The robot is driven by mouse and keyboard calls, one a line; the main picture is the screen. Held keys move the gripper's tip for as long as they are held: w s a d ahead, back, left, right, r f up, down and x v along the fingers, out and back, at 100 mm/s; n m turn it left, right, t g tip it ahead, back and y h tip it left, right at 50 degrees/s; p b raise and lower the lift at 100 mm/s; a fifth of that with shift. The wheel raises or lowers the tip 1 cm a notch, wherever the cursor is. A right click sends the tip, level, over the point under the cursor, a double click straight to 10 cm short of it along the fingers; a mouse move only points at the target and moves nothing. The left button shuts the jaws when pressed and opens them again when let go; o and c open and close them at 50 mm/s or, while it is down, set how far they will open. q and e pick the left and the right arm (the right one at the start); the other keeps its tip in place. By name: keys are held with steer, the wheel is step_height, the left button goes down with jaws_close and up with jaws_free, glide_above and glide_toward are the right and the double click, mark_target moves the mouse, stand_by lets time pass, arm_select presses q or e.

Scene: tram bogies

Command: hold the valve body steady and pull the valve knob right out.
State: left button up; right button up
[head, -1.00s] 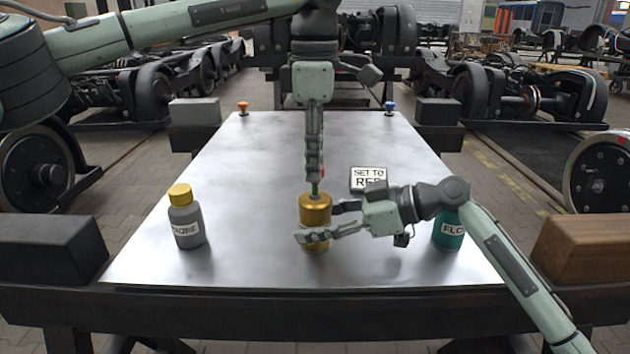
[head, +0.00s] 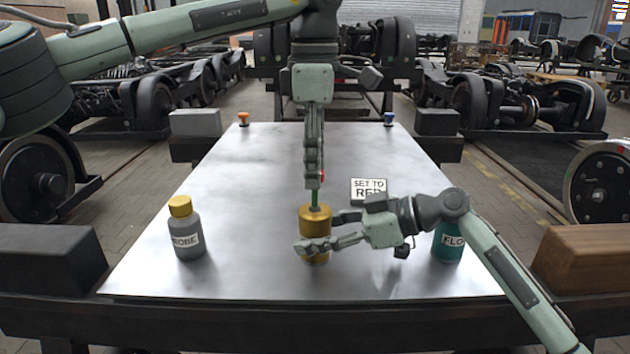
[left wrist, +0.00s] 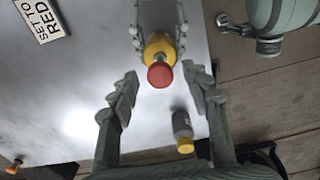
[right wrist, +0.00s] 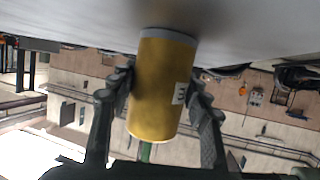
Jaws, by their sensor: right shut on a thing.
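The brass-yellow valve body (head: 315,245) stands upright on the metal table, its lower part partly hidden by my right gripper (head: 325,232). That gripper is shut on the body from the right, with a finger on either side in the right wrist view (right wrist: 168,100). The valve's green stem (head: 314,198) rises from its top to the red knob (left wrist: 160,75). My left gripper (head: 314,183) points straight down over the valve. In the left wrist view its fingers are apart, with a gap on each side of the knob.
A grey bottle with a yellow cap (head: 186,232) stands left of the valve. A teal bottle (head: 447,247) stands behind my right arm. A sign reading "SET TO RED" (head: 369,188) lies behind the right gripper. Small orange (head: 243,119) and blue (head: 389,118) knobs stand at the far corners.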

arm_select(q)
step_height(320, 180, up, 12)
stand_by(0.7)
arm_select(e)
steer(key=o, duration=1.3)
steer(key=shift+o, duration=0.2)
